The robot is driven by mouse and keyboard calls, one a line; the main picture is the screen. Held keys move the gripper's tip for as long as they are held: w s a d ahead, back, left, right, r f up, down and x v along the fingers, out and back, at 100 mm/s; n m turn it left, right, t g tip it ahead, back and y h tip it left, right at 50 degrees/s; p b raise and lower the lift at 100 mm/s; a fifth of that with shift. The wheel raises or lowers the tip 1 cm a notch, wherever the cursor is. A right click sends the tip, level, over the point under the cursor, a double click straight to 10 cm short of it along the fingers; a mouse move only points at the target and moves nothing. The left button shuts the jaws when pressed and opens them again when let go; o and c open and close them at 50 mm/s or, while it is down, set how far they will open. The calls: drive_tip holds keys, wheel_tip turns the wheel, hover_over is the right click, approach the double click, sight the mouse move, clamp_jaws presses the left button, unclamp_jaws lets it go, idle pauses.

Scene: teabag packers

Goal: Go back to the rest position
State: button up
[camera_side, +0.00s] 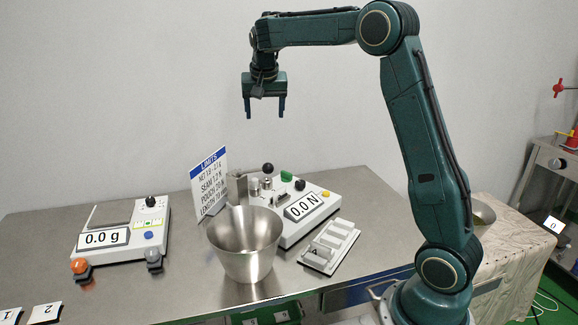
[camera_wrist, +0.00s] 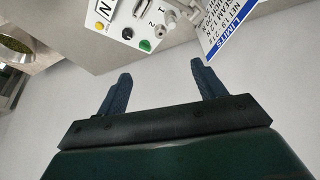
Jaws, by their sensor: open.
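My gripper (camera_side: 265,112) hangs high above the steel table, its fingers pointing down. It is open and holds nothing. In the wrist view the two dark fingers of my gripper (camera_wrist: 161,86) stand apart with an empty gap between them. The arm is raised and bent, well clear of everything on the table.
A steel bucket (camera_side: 245,247) stands on the table (camera_side: 190,205) below. A force tester (camera_side: 318,198) reads 0.0 N, with a limits sign (camera_side: 209,184) beside it. A scale (camera_side: 122,247) reads 0.0 g at left. A white slotted tray (camera_side: 332,243) lies right of the bucket.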

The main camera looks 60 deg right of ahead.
drive_tip(key=s+a+r+n+t+y, duration=0.1)
drive_tip(key=s+a+r+n, duration=0.25)
drive_tip(key=s+a, duration=0.45)
drive_tip(key=s+a+f+n+y, duration=0.1)
drive_tip(key=s+a+f+n, duration=0.1)
drive_tip(key=s+a, duration=0.2)
drive_tip(key=s+a+f+n+t+y, duration=0.1)
drive_tip(key=s+a, duration=0.4)
drive_tip(key=s, duration=0.6)
drive_tip(key=s+a+f+n+y, duration=0.1)
drive_tip(key=s+a+f+n, duration=0.3)
drive_tip(key=s, duration=0.4)
drive_tip(key=shift+a+t, duration=0.4)
drive_tip(key=shift+a, duration=0.35)
drive_tip(key=shift+n, duration=0.25)
